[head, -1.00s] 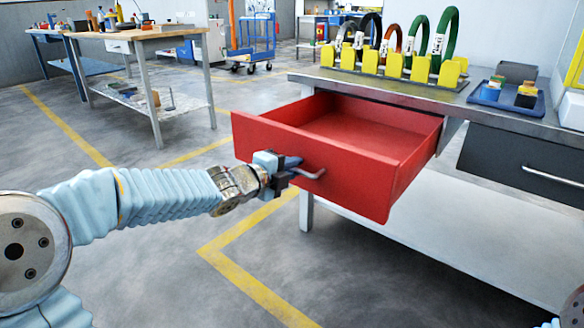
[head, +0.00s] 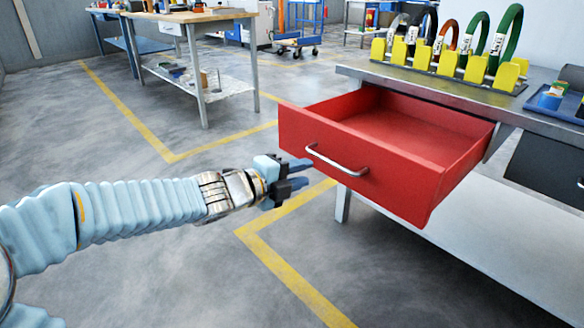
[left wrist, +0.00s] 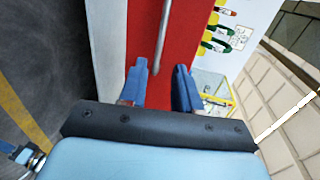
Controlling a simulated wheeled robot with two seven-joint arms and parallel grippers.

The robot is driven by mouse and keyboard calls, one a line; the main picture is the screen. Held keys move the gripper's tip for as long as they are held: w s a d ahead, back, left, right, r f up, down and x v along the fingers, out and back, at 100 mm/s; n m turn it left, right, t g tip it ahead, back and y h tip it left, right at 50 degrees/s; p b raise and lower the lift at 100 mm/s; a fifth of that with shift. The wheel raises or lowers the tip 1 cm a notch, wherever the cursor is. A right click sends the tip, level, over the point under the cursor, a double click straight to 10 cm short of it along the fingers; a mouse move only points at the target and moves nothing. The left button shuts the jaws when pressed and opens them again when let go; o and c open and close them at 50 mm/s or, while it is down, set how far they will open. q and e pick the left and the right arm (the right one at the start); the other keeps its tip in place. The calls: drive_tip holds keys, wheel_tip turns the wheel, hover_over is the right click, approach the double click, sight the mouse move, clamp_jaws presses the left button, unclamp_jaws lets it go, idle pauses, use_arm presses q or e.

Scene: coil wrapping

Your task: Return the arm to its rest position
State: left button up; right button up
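My left gripper (head: 298,174) is in front of the open red drawer (head: 385,175), a little left of its metal handle (head: 336,160) and apart from it. In the left wrist view the two blue fingers (left wrist: 160,88) stand apart with nothing between them, and the handle (left wrist: 162,40) lies beyond the fingertips. The drawer is pulled out from the workbench (head: 420,78) and looks empty inside.
Several coils in a yellow-blocked rack (head: 445,65) stand on the workbench above the drawer. A blue tray (head: 556,104) is at the right. A wooden-topped table (head: 190,17) stands at the back left. The floor around my left arm is clear.

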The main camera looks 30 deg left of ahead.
use_arm(q)
drive_tip(key=shift+v, duration=1.1)
drive_tip(key=w+d+f+n+g+p, duration=0.15)
drive_tip(key=d+f+n+g, duration=0.35)
drive_tip(key=f, duration=0.7)
drive_tip(key=d+f+n+g+p, duration=0.1)
drive_tip(key=d+f+n+p, duration=0.2)
drive_tip(key=f+n, duration=0.65)
drive_tip(key=s+d+f+n+g+p, duration=0.1)
drive_tip(key=s+d+f+n+g, duration=0.1)
drive_tip(key=s+f, duration=0.3)
drive_tip(key=s+d+f+n+g+y+p, duration=0.1)
drive_tip(key=s+d+f+n+g, duration=0.2)
drive_tip(key=s+f, duration=0.3)
drive_tip(key=s+d+f+n+g+p, duration=0.1)
drive_tip(key=s+f+n, duration=0.3)
drive_tip(key=f, duration=0.4)
drive_tip(key=shift+s+d+f+g, duration=0.4)
drive_tip(key=shift+s+d+g, duration=0.3)
drive_tip(key=shift+s+g, duration=0.2)
